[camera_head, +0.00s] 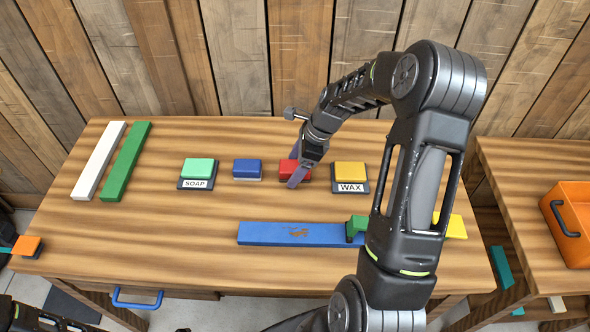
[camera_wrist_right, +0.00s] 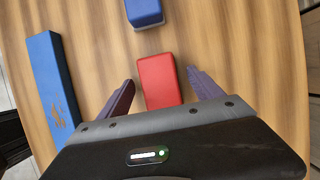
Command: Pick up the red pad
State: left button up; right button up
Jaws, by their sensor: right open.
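The red pad (camera_head: 290,170) sits on the wooden table in the row between the blue pad and the wax pad. It also shows in the right wrist view (camera_wrist_right: 159,80), between the two fingers. My right gripper (camera_head: 299,172) is over the red pad and partly hides it in the head view. In the right wrist view the gripper (camera_wrist_right: 160,86) is open, one finger on each side of the pad, with a gap on both sides. Whether the fingers are level with the pad is hard to tell. My left gripper is not clearly visible.
A blue pad (camera_head: 247,168) is to the left, beside a green pad on a SOAP plate (camera_head: 198,185). A yellow pad on a WAX plate (camera_head: 350,187) is to the right. A long blue bar (camera_head: 270,234) lies in front. White and green bars (camera_head: 125,162) lie far left. An orange crate (camera_head: 570,195) stands right.

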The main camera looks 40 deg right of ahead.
jog(key=c, duration=1.5)
